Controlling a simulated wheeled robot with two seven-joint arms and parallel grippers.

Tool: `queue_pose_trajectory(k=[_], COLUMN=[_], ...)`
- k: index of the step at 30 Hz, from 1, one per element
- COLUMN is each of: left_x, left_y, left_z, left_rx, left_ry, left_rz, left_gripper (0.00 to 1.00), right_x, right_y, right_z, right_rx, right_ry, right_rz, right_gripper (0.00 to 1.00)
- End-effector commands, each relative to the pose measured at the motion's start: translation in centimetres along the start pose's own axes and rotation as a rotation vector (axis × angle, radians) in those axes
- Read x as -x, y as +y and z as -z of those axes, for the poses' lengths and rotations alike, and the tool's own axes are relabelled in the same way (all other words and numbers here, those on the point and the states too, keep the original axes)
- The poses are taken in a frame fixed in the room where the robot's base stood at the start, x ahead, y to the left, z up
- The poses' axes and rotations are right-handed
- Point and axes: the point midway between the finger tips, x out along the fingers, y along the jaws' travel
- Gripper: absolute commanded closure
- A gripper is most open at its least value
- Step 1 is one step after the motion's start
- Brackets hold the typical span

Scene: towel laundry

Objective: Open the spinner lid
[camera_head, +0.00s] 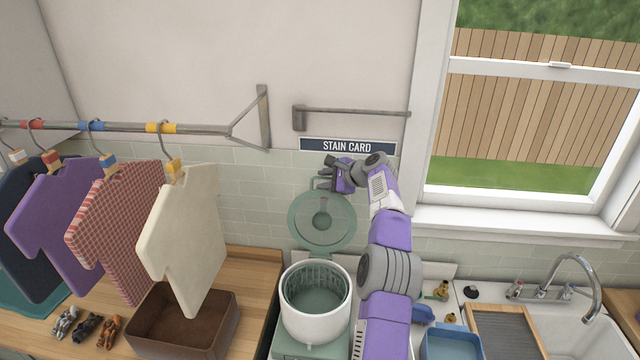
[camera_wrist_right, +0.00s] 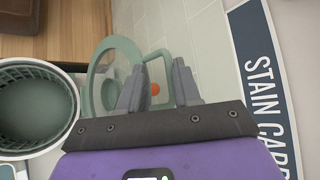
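The spinner (camera_head: 316,325) has a white tub with a green basket inside, seen from above in the head view. Its round green lid (camera_head: 322,222) stands raised behind the tub, so the basket opening (camera_wrist_right: 32,108) is uncovered. The lid's edge and squared handle also show in the right wrist view (camera_wrist_right: 100,62). My right gripper (camera_head: 328,168) is at the top of the raised lid, near the handle. In the wrist view its two fingers are apart, with the handle just beyond and around them; whether they touch it I cannot tell. My left gripper is not in view.
A stain card sign (camera_head: 349,146) and a wall bar (camera_head: 355,111) are close above my right gripper. Shirts hang from a rail (camera_head: 110,127) at left above a brown box (camera_head: 185,345). A sink (camera_head: 590,335) and blue bin (camera_head: 450,343) are at right.

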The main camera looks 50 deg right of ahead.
Motion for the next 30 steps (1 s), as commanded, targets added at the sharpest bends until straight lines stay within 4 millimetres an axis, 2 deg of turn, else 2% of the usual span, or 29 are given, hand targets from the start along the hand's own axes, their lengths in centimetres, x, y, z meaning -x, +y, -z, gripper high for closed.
queue_pose_trajectory(k=[3, 9, 30], left_x=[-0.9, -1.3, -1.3], left_y=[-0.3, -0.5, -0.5], left_z=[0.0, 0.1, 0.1], left_rx=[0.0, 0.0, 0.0], left_ry=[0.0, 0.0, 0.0], left_rz=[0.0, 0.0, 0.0], left_gripper=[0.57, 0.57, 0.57], right_x=[2.2, 4.5, 4.9], right_y=[0.1, 0.1, 0.0], right_z=[0.1, -0.1, -0.2], right_rx=[0.001, 0.001, 0.001], right_ry=[0.001, -0.002, -0.003], right_rz=[0.003, 0.0, 0.0], right_gripper=[0.67, 0.67, 0.67])
